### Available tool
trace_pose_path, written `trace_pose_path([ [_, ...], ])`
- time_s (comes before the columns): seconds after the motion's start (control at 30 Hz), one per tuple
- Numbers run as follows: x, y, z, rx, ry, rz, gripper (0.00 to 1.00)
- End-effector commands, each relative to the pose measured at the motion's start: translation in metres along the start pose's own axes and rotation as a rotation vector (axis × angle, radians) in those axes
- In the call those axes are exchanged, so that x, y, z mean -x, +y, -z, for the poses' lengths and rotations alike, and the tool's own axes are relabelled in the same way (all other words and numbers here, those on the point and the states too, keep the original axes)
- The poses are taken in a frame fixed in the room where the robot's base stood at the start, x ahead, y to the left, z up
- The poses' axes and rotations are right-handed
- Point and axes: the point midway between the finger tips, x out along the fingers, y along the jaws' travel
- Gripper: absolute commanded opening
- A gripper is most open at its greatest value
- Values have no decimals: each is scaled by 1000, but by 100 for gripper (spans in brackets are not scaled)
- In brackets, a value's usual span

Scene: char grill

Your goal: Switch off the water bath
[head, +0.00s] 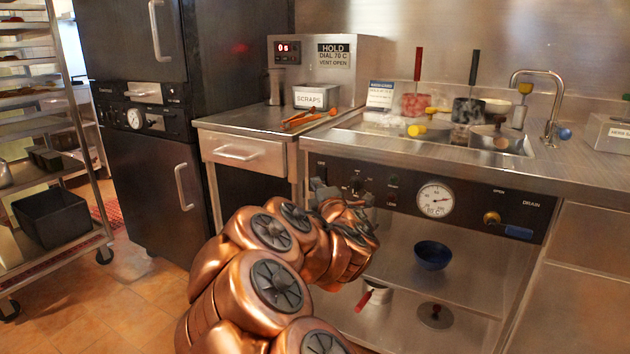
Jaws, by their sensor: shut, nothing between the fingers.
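The water bath is a steel basin (372,123) sunk in the counter on the right, with a few handled items in it. Its black control panel (470,205) runs along the counter front. The panel carries a dark knob (357,184), small dark controls, a round white dial gauge marked °C (435,200), and a drain valve with a blue handle (508,228). My arm hides part of the panel's lower left. I cannot tell whether the gripper touches a control.
A steel side counter (240,122) holds a scraps box (315,96), orange-handled tongs (308,118) and a machine with a red display (288,50). Below the panel, an open shelf holds a blue bowl (432,256). A tray rack (75,150) stands at far left.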

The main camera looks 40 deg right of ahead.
Motion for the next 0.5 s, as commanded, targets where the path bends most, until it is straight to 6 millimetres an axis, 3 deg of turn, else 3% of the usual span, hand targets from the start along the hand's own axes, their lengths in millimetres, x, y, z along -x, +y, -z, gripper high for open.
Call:
trace_pose_path([
  [0.5,48,5,-1,-2,-2,-5,0],
])
